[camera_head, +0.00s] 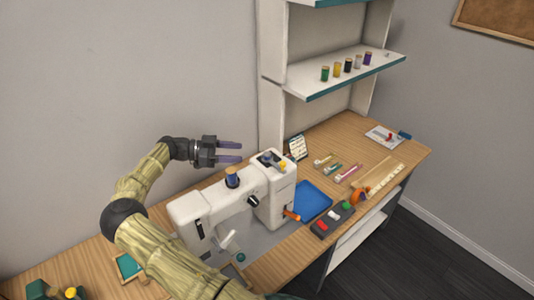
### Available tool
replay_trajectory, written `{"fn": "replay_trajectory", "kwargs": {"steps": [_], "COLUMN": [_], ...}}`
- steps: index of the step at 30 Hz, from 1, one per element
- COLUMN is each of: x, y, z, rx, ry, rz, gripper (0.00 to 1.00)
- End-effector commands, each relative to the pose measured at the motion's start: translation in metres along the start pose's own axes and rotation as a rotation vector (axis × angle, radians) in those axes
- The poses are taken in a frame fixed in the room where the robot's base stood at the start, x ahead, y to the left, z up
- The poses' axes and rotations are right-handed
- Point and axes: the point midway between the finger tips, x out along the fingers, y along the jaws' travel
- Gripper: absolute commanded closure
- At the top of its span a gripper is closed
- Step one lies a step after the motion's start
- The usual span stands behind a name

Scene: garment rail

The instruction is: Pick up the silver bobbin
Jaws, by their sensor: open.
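I cannot clearly make out a silver bobbin. A very small pale item (387,54) sits at the right end of the shelf and is too small to identify. My gripper (240,152) is open and empty, with its two purple fingers pointing right. In the picture it appears just above the white sewing machine (274,207), near the blue spool (232,177) on the machine's top. How far it is from the machine in depth I cannot tell.
Several thread spools (348,66) stand on the white shelf (343,76). A blue mat (310,202), a dark tray (331,220) with red and green items, and small tools (336,169) lie on the wooden table (352,137). A small green-lined tray (130,266) is at the left.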

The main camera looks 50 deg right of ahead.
Motion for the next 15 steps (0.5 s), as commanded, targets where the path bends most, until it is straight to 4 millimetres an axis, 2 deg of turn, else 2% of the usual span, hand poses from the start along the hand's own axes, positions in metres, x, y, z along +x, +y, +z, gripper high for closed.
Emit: {"fn": "replay_trajectory", "kwargs": {"steps": [9,15], "x": [0.057,0.077], "y": [0.001,0.000], "z": [-0.004,-0.001], "rx": [-0.002,-0.001], "ry": [0.002,0.000], "rz": [0.003,0.001], "gripper": [0.49,0.49]}}
